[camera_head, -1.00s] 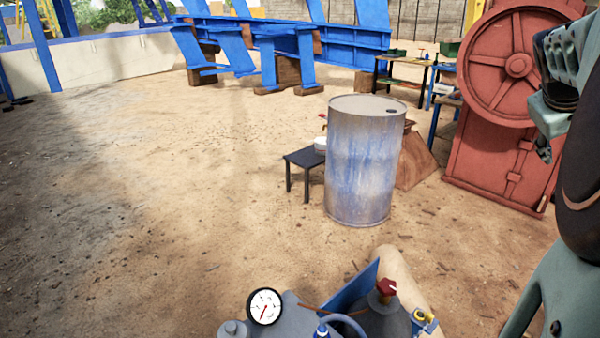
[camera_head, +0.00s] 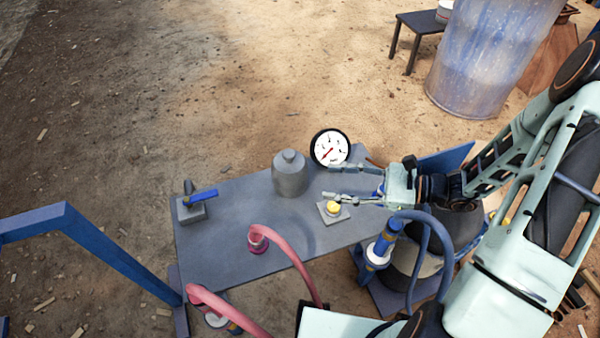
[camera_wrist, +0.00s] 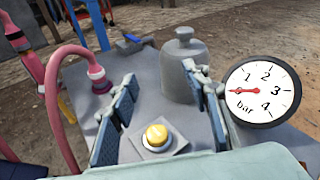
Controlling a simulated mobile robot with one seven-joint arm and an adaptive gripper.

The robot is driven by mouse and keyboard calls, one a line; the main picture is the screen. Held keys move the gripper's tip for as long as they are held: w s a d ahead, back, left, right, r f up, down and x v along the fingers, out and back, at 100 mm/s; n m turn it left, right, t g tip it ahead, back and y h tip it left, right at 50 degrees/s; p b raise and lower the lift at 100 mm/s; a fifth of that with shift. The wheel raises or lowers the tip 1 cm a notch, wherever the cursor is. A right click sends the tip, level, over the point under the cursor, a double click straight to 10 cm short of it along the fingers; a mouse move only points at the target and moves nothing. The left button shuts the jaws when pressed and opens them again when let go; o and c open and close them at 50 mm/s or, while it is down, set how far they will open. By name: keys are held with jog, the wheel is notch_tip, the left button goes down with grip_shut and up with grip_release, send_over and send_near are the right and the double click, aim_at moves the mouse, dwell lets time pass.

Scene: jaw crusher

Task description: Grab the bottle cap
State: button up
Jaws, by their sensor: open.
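A grey bottle (camera_head: 290,178) stands upright on a grey table (camera_head: 215,245), with a small grey cap (camera_head: 290,156) on its top. In the wrist view the bottle (camera_wrist: 181,75) stands beyond my fingers, and its cap (camera_wrist: 183,34) is at the upper middle. My gripper (camera_head: 328,182) is open and empty, reaching from the right, with its fingertips a short way right of the bottle. In the wrist view its two fingers (camera_wrist: 158,76) are spread apart, and the right fingertip overlaps the bottle's right edge. I cannot tell the exact height gap.
A yellow round button (camera_head: 332,208) on a grey plate lies below my fingers. A white pressure gauge (camera_head: 330,147) stands right of the bottle. A pink hose (camera_head: 290,262) curves at the table's front. A blue-handled valve (camera_head: 200,197) is at the left. A drum (camera_head: 490,60) stands behind.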

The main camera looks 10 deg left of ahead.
aim_at(289, 153)
jog(key=w+a+m+t, duration=0.1)
jog(key=a, duration=0.1)
jog(key=w+a+m+t+y, duration=0.1)
jog(key=a, duration=0.1)
jog(key=w+a+r+m+t+y+b, duration=0.1)
jog(key=a+m, duration=0.1)
jog(key=a, duration=0.1)
jog(key=shift+w+a, duration=0.1)
jog(key=shift+w, duration=0.25)
jog(key=shift+b+x, duration=0.6)
jog(key=shift+x, duration=2.4)
jog(key=shift+w, duration=0.2)
jog(key=shift+c, duration=0.5)
grip_shut()
